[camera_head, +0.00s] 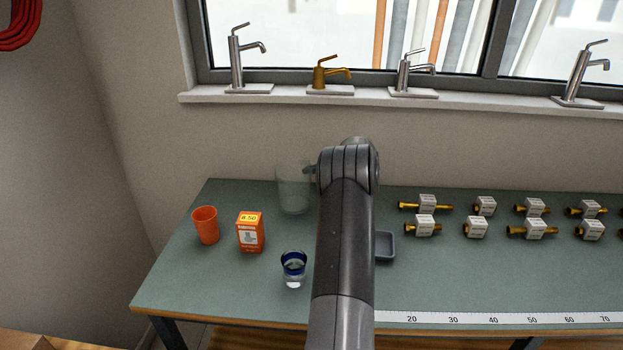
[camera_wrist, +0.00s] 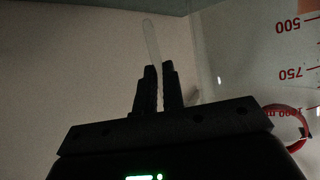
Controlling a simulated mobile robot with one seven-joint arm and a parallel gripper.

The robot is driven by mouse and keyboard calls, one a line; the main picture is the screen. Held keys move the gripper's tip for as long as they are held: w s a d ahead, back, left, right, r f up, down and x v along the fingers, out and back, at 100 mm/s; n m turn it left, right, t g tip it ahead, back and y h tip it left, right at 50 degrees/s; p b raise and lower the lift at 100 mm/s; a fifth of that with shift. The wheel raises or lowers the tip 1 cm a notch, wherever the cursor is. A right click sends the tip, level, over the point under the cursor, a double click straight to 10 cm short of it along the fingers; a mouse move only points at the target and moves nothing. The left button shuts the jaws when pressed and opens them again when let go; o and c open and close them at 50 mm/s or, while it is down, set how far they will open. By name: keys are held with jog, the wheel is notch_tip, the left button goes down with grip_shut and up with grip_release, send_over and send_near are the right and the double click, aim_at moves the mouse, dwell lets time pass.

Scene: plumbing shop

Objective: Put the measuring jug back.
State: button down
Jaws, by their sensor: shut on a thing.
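The clear measuring jug (camera_head: 293,190) is upright at the back of the bench, just left of my arm. In the wrist view its clear wall (camera_wrist: 285,50) fills the right side, with red marks reading 500 and 750 upside down. My gripper (camera_wrist: 159,78) is shut on a thin pale strip, which looks like the jug's handle (camera_wrist: 151,38) seen edge-on. My arm hides most of the gripper in the head view. I cannot tell whether the jug's base touches the bench.
On the green bench (camera_head: 190,285) stand an orange cup (camera_head: 206,226), an orange box (camera_head: 250,233) and a small glass with a blue band (camera_head: 293,268). A grey tray (camera_head: 386,246) is partly behind my arm. Several tagged brass fittings (camera_head: 425,204) lie right, above a ruler strip (camera_head: 480,319).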

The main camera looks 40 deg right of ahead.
jog(key=shift+f, duration=1.7)
jog(key=c, duration=1.5)
grip_release()
jog(key=shift+c, duration=0.2)
